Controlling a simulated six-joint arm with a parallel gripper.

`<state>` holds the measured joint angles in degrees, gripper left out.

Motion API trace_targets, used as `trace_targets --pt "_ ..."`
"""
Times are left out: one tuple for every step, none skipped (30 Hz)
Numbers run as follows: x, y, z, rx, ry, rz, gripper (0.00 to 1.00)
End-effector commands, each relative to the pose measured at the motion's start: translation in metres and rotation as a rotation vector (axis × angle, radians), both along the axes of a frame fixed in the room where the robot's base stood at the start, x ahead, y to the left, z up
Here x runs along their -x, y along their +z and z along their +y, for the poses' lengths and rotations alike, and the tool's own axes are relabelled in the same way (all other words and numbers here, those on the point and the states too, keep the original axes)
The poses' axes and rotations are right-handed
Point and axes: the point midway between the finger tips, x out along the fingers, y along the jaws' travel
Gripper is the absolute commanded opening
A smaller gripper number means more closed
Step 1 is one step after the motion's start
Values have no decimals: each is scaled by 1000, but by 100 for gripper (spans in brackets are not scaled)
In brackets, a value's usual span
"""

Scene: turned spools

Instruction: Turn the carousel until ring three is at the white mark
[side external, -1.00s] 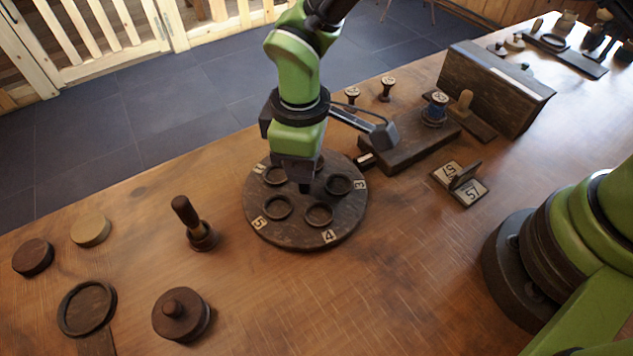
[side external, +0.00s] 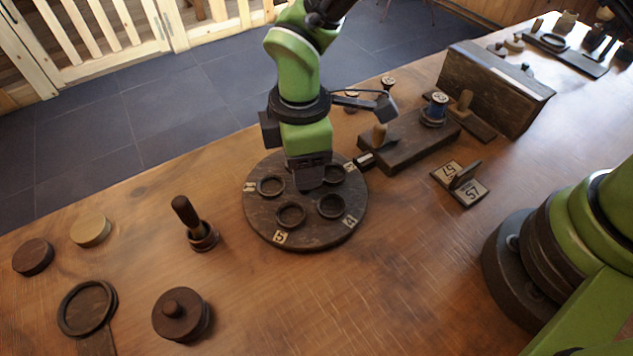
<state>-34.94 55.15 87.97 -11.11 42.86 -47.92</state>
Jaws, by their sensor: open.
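The carousel (side external: 305,238), a round dark wooden disc with several raised rings and numbered tags, lies on the table. The tag of ring three (side external: 349,167) is at its upper right edge, right beside the white mark (side external: 364,159) on a small dark block. The number is hard to read there. Ring three (side external: 334,174) is partly behind my gripper. Ring four (side external: 331,206) is at lower right and ring five (side external: 291,215) at the front. My gripper (side external: 311,186) is open, pointing down over the carousel's middle. It hides the hub and whether its fingers touch anything.
A handled tool (side external: 195,224) stands left of the carousel. A lidded round piece (side external: 181,314) is at front left. The table in front of the carousel is clear.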

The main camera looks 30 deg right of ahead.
Motion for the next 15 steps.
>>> trace_targets --pt "0 4 0 -2 0 -2 53" --pt "0 6 0 -2 0 -2 53" --pt "0 9 0 -2 -1 -2 53" --pt "0 12 1 -2 0 -2 53" --pt "0 15 0 -2 0 -3 53" --pt "0 18 0 -2 0 -2 53" --pt "0 20 0 -2 0 -2 53" --pt "0 23 0 -1 1 -3 53" --pt "0 26 0 -1 1 -3 53" --pt "0 29 0 -1 1 -3 53" --pt "0 31 0 -1 1 -3 53" --pt "0 35 0 -1 1 -3 53" --pt "0 37 0 -2 0 -2 53" --pt "0 40 0 -1 0 -3 53" --pt "0 43 0 -2 0 -2 53"
